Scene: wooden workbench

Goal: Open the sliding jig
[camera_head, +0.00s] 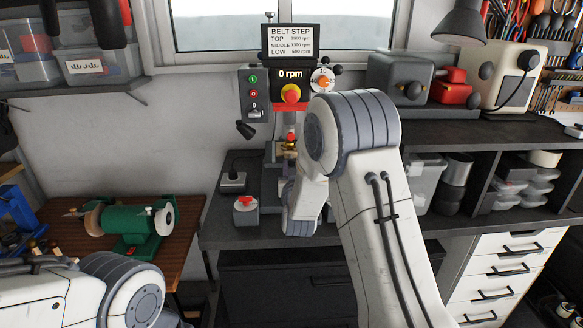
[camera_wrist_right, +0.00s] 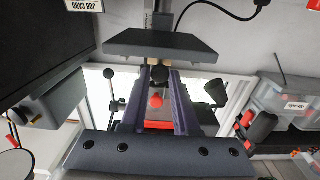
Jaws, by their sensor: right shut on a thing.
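The knob sits close by a flat grey plate (camera_wrist_right: 160,45). I cannot clearly tell which part of the sliding jig this is. In the head view my right arm hides most of the gripper and the jig area. My left gripper is out of view.
A small box with a red button (camera_head: 245,205) stands on the dark bench left of my right arm. A green grinder (camera_head: 130,222) stands on the wooden bench at left. A grey machine (camera_head: 400,78) and a cream machine (camera_head: 510,75) stand at right.

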